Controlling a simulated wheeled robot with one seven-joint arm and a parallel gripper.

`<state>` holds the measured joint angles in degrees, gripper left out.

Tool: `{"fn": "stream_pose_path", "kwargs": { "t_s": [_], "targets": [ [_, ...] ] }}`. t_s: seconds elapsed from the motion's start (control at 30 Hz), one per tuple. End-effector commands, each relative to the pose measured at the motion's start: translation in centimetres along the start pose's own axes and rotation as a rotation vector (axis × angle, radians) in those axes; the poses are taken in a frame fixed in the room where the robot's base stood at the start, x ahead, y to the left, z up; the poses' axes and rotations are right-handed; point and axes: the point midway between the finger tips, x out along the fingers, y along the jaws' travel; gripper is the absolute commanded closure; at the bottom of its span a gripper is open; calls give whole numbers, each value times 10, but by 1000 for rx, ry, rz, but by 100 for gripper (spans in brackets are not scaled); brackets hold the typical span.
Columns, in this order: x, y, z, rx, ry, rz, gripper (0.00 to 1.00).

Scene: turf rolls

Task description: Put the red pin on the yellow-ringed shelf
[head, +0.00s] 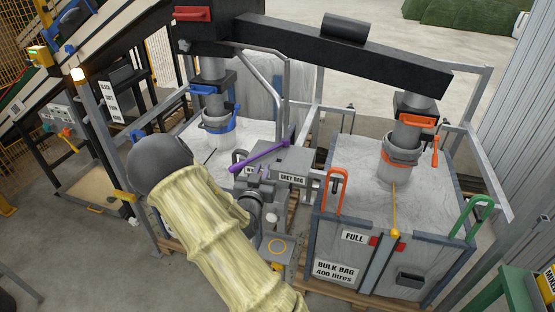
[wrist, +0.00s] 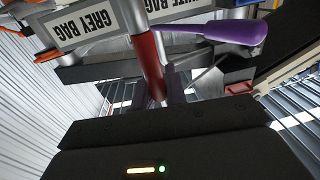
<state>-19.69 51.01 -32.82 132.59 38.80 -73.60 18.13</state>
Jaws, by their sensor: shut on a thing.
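My gripper (head: 262,182) is at the front of the grey diverter box under the purple lever. In the wrist view its fingers (wrist: 160,92) are shut on the red pin (wrist: 151,66), a red cylinder with a silver part above it. The pin stands tilted in this view, close to the labelled box. I cannot tell whether its silver part is still in the box. In the head view the pin is hidden behind my gripper. The yellow-ringed shelf (head: 277,248) is a small grey plate below and right of my gripper, with nothing visible inside its ring.
The purple lever (head: 262,156) shows above the "GREY BAG" plate (head: 292,179), and also in the wrist view (wrist: 215,33). The full bulk bag crate (head: 340,268) stands to the right, with orange and green handles. Grey posts and a dark overhead beam (head: 310,52) surround the area.

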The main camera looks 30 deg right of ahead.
Motion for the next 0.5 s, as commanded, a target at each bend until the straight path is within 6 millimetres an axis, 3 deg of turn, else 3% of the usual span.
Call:
{"fn": "stream_pose_path", "kwargs": {
  "t_s": [0.2,0.5],
  "targets": [
    [-31,-50,56,-9,1,-196,100],
    [-84,-97,126,-4,3,-469,100]
  ]
}}
